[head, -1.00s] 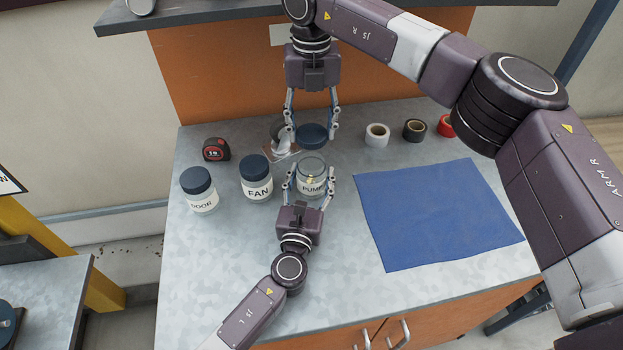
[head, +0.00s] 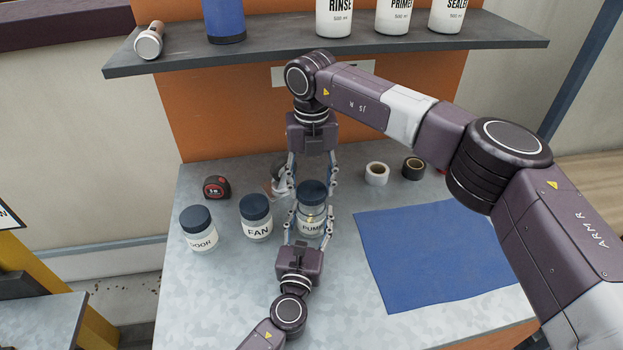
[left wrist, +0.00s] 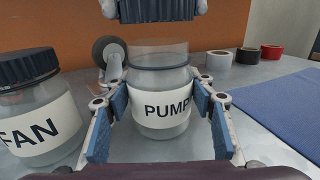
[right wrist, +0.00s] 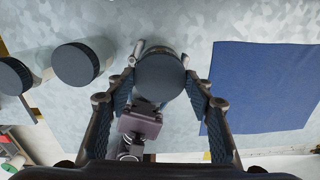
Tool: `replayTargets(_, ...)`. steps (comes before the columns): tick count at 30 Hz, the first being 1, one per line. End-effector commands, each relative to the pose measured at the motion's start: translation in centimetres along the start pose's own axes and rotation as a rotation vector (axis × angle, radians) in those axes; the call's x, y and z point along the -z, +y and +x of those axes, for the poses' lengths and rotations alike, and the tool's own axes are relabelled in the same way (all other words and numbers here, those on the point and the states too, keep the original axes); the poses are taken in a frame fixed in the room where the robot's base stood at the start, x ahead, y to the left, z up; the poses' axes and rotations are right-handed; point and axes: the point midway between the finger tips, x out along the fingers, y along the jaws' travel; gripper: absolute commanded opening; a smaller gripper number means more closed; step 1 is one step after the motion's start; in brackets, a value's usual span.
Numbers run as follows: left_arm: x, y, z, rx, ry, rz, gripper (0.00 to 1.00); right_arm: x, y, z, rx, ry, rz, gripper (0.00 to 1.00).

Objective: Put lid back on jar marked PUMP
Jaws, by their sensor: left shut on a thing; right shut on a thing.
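The clear jar labelled PUMP (head: 312,228) stands upright on the metal bench. My left gripper (left wrist: 161,103) is shut on it, with blue pads on both sides of its label. Its glass rim is open in the left wrist view. My right gripper (head: 313,186) is shut on a dark round lid (head: 311,193) and holds it from above. The left wrist view shows the lid (left wrist: 155,9) over the jar mouth with a visible gap between them. In the right wrist view the lid (right wrist: 160,77) hides most of the jar.
Lidded jars marked FAN (head: 256,218) and DOOR (head: 198,228) stand to the left. A tape measure (head: 216,187) and tape rolls (head: 377,173) lie farther back. A blue mat (head: 430,255) lies clear at right. A shelf (head: 270,58) with bottles overhangs the back.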

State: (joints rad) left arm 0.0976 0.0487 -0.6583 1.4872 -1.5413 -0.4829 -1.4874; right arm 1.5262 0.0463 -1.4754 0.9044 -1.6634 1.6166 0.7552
Motion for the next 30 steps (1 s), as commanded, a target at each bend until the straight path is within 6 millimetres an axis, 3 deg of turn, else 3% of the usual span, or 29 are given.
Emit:
replayTargets(12,0.0,0.0,0.0,0.000,0.000,0.000,0.07,0.0,0.0,-0.1,0.000,-0.001,0.000,0.41)
replayTargets(23,0.0,0.0,0.0,0.000,0.000,0.000,0.07,0.0,0.0,1.6,0.000,-0.001,-0.002,0.41)
replayTargets(30,0.0,0.0,0.0,0.000,0.000,-0.001,0.07,-0.1,0.0,1.7,0.000,-0.001,-0.002,0.41)
